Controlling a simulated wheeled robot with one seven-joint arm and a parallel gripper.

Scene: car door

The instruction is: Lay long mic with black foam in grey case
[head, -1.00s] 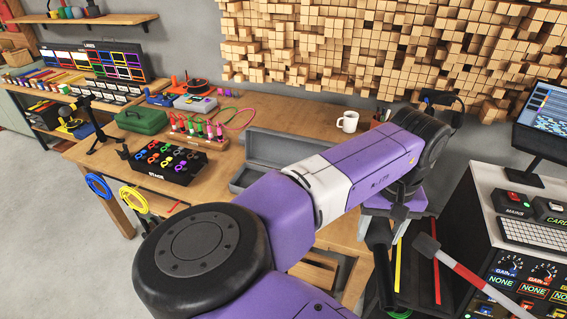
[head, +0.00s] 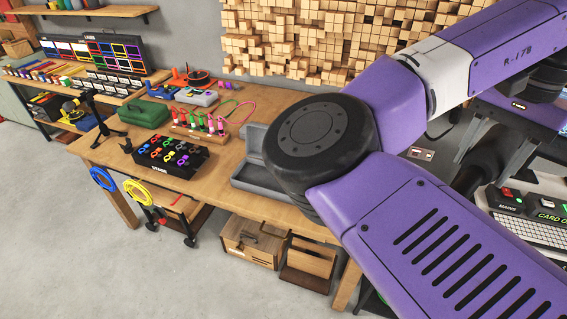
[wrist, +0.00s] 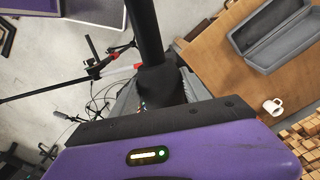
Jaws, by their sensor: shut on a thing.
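The long mic with black foam shows in the wrist view as a dark, thick rod (wrist: 147,35) running up from my gripper (wrist: 163,95) and out of the top edge. My gripper is shut on it; the fingertips are dark and hard to tell from the mic. The grey case (wrist: 263,47) lies open on the wooden bench at the upper right of the wrist view, apart from the mic. In the head view the case (head: 252,171) is partly hidden behind my arm. A dark cylinder (head: 468,175) beside my arm there may be the mic.
On the bench (head: 225,190) stand a black box of coloured clips (head: 168,157), a green case (head: 144,114) and a rack of coloured pieces (head: 205,128). A white mug (wrist: 272,106) stands near the case. A console with a keyboard (head: 520,220) is at the right.

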